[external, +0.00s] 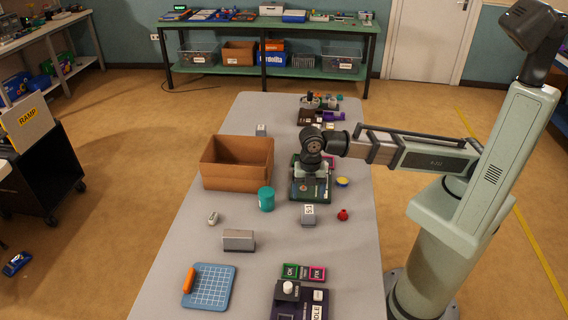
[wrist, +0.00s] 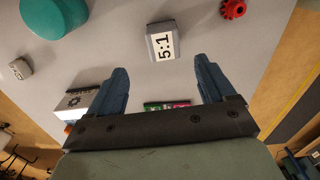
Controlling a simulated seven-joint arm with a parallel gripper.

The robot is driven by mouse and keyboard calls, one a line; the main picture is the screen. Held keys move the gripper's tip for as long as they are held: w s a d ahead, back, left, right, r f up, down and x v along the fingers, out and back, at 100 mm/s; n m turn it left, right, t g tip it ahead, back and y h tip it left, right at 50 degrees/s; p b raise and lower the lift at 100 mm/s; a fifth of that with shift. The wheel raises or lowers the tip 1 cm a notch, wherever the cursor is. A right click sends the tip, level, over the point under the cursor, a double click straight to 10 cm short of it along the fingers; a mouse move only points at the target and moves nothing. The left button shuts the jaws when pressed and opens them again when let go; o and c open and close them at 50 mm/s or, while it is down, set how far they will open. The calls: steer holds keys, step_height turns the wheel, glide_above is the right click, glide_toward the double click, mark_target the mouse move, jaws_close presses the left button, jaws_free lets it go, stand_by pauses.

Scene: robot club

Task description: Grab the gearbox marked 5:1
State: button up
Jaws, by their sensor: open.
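The gearbox marked 5:1 (wrist: 163,43) is a small grey block with a white label. In the wrist view it lies beyond my fingertips, roughly centred between them. In the external view it appears as the grey block (external: 308,215) on the table, just in front of the green board. My gripper (wrist: 161,68) is open, with nothing between its blue fingers at the tips. In the external view my gripper (external: 312,180) is over the green board (external: 309,192), behind the gearbox; its fingers are hard to make out there.
A teal jar (external: 266,199) stands left of the gearbox; a red gear (external: 343,215) lies right. A silver box (external: 238,240), small grey piece (external: 213,218), cardboard bin (external: 237,165), blue mat (external: 209,287) and purple board (external: 300,300) share the table. Bare table surrounds the gearbox's front.

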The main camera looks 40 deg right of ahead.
mark_target(307, 209)
step_height(307, 209, down, 7)
steer(key=shift+f, duration=0.1)
steer(key=shift+s+d+f, duration=0.1)
steer(key=shift+d+f, duration=0.05)
steer(key=shift+f, duration=1.2)
steer(key=shift+s+d+f, duration=0.1)
steer(key=shift+f, duration=1.2)
steer(key=c, duration=1.2)
steer(key=shift+r, duration=0.15)
